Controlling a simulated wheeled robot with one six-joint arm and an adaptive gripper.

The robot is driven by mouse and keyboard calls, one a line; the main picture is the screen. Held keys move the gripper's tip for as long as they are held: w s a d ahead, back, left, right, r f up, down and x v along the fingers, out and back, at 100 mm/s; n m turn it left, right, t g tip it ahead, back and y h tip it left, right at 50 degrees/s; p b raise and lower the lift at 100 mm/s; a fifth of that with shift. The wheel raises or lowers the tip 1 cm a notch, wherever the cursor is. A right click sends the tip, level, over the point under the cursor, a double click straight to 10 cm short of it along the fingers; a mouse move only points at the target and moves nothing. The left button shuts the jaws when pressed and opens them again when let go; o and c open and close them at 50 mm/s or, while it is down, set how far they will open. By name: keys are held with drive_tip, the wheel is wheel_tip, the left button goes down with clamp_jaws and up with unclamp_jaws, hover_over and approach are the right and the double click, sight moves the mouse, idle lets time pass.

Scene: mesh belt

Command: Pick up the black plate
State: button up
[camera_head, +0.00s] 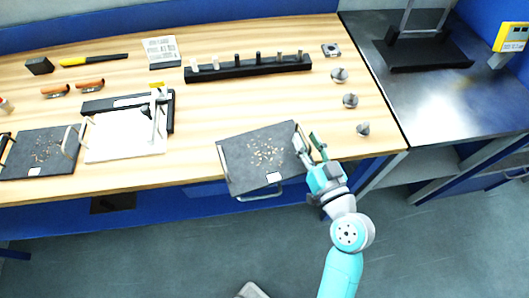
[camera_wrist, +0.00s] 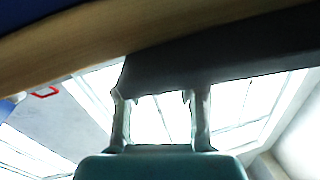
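The black plate (camera_head: 245,150) lies at the table's front edge in the head view, its near side reaching past that edge. It has small tan pieces on top, a white label and pale metal handles. My gripper (camera_head: 309,143) is at the plate's right side, by its right end. In the wrist view, my gripper (camera_wrist: 160,100) has its two fingers apart, with a bright gap between them. A dark flat shape (camera_wrist: 220,65), apparently the plate, lies just beyond the fingertips. I cannot tell whether they touch it.
Another black plate (camera_head: 25,165) with handles lies at the far left, beside a white board (camera_head: 120,145). A black rack (camera_head: 245,69) with several pegs stands behind. Several small metal knobs (camera_head: 350,101) stand to the right. A dark steel table (camera_head: 440,95) adjoins on the right.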

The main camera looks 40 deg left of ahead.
sight(301, 126)
drive_tip(key=shift+x, duration=2.35)
drive_tip(key=shift+w+r, duration=0.1)
drive_tip(key=shift+r, duration=0.1)
clamp_jaws()
